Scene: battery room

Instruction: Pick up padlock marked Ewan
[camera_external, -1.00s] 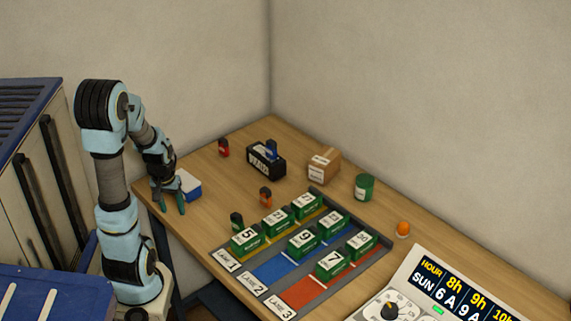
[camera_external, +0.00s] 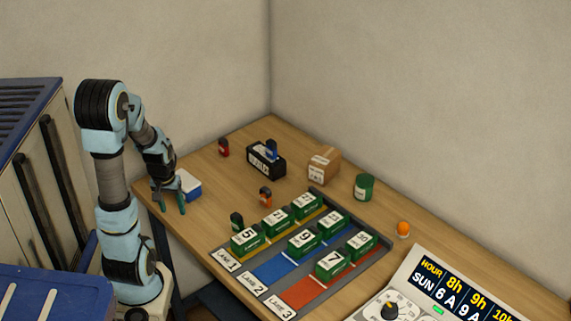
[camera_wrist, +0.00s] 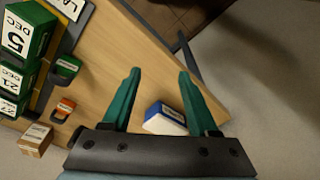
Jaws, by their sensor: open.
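Several small padlock-like items stand on the wooden table: a red one (camera_external: 223,148) at the back left, an orange one (camera_external: 265,197) mid-table, a green one (camera_external: 237,221) by the lane board, and a blue one (camera_external: 271,148) at the black box. The wrist view shows the green one (camera_wrist: 67,66) and the orange one (camera_wrist: 63,109) at left. Their names are too small to read, so I cannot tell which is marked Ewan. My gripper (camera_external: 168,205) is open and empty, fingers pointing down at the table's left edge; its green fingers (camera_wrist: 160,72) are spread in the wrist view.
A blue and white box (camera_external: 188,184) lies just beside my gripper; it shows near the fingers (camera_wrist: 166,118). The grey lane board (camera_external: 214,255) holds several green numbered blocks. A black labelled box (camera_external: 263,168), carton (camera_external: 323,168), green can (camera_external: 364,187) and orange ball (camera_external: 403,228) stand farther back.

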